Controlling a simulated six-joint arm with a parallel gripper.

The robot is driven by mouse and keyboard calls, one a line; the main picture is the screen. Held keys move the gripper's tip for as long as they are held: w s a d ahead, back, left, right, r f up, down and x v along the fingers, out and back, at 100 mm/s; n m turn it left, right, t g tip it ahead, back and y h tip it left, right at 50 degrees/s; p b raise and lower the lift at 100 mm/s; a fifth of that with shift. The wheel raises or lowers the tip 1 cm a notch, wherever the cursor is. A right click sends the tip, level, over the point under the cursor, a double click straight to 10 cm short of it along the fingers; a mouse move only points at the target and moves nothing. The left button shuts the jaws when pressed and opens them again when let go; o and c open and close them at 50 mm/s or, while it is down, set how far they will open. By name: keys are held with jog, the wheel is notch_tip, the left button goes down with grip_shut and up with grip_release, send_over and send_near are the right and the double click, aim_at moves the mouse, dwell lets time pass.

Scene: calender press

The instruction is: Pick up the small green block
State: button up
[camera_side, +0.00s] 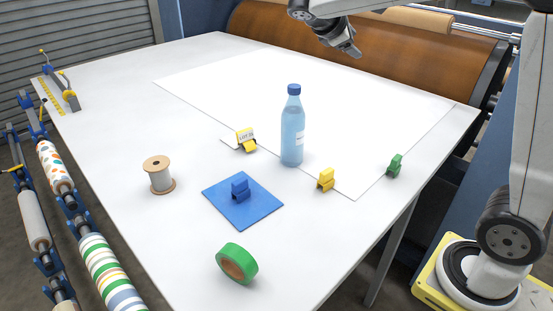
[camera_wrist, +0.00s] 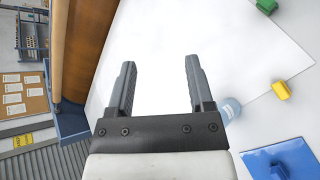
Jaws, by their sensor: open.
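The small green block (camera_side: 394,165) stands near the right edge of the white table, beside the edge of the white sheet. It also shows at the top right corner of the wrist view (camera_wrist: 266,6), partly cut off by the frame. My gripper (camera_side: 350,52) is high above the far part of the sheet, well away from the green block. In the wrist view my gripper (camera_wrist: 157,72) has its two fingers spread wide, with only white sheet between them.
A blue bottle (camera_side: 292,130) stands upright mid-table. A yellow block (camera_side: 326,180) is left of the green one. A blue block (camera_side: 240,188) sits on a blue mat (camera_side: 262,213). Green tape (camera_side: 237,263), a spool (camera_side: 159,175) and a yellow lot tag (camera_side: 245,138) are nearby. The sheet (camera_side: 220,85) is mostly clear.

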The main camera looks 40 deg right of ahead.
aim_at(394, 161)
jog(key=shift+s+d+n+t+h, duration=1.05)
jog(key=shift+s+n+h, duration=2.15)
jog(key=shift+s+n, duration=3)
jog(key=shift+m, duration=0.6)
jog(key=f, duration=2.9)
jog(key=shift+s+d+f, duration=0.15)
jog(key=shift+s+f, duration=0.2)
jog(key=shift+d, duration=0.15)
jog(key=shift+d, duration=1.2)
jog(key=shift+d, duration=0.15)
jog(key=shift+d, duration=2.45)
